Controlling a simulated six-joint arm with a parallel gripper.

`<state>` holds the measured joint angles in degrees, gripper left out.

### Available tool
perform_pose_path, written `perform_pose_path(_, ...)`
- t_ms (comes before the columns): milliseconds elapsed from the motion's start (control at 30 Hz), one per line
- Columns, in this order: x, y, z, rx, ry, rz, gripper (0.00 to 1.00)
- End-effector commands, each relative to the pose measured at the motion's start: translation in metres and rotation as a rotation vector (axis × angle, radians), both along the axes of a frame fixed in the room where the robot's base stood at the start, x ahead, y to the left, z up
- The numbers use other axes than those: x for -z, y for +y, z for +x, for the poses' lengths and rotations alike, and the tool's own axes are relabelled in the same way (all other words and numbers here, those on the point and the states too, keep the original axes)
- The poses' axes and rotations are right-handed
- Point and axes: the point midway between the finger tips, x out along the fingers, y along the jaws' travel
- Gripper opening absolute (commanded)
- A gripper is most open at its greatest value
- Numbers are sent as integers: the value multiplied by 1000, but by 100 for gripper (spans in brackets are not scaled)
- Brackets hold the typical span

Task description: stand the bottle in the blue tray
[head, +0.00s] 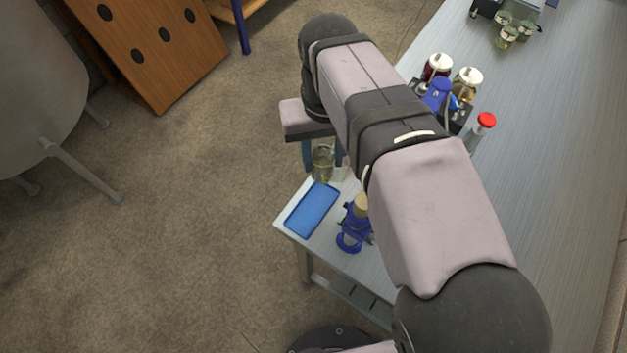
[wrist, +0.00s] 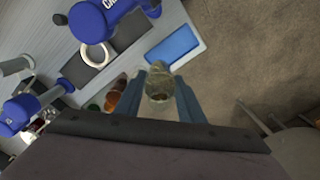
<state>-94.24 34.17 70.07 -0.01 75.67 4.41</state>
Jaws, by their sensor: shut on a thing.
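The bottle (head: 322,164) is clear glass with a pale yellowish tint. My gripper (head: 322,158) is shut on it, one blue finger on each side, and holds it in front of the bench's near-left corner. In the wrist view the bottle (wrist: 159,88) shows between the fingertips (wrist: 161,92), seen nearly end-on. The blue tray (head: 313,211) is a shallow rectangle with a pale rim, lying flat and empty at the bench corner. It also shows in the wrist view (wrist: 174,47), beyond the bottle. The head view does not clearly show how high the bottle hangs.
A blue device with a tan top (head: 353,226) stands right of the tray. White-topped jars (head: 468,82), another blue device (head: 438,93) and a red-capped bottle (head: 481,130) stand farther along the bench (head: 545,140). A brown bottle (wrist: 115,95) shows beside my left finger.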

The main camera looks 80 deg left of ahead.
Motion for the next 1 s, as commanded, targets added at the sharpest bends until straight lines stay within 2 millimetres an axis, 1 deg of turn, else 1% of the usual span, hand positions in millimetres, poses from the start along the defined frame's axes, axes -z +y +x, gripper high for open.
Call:
perform_pose_path(67, 6, 0, 0, 0, 0, -2, 2)
perform_pose_path(167, 19, -1, 0, -1, 0, -4, 2)
perform_pose_path(300, 41, -1, 0, -2, 0, -5, 2)
perform_pose_path(400, 53, -1, 0, -2, 0, -2, 2)
perform_pose_path(500, 60, 0, 0, -2, 0, -1, 2)
perform_pose_path(667, 62, 0, 0, -3, 0, 0, 2)
perform_pose_path(733, 66, 0, 0, -3, 0, -2, 2)
perform_pose_path(1000, 95, -1, 0, -3, 0, -2, 2)
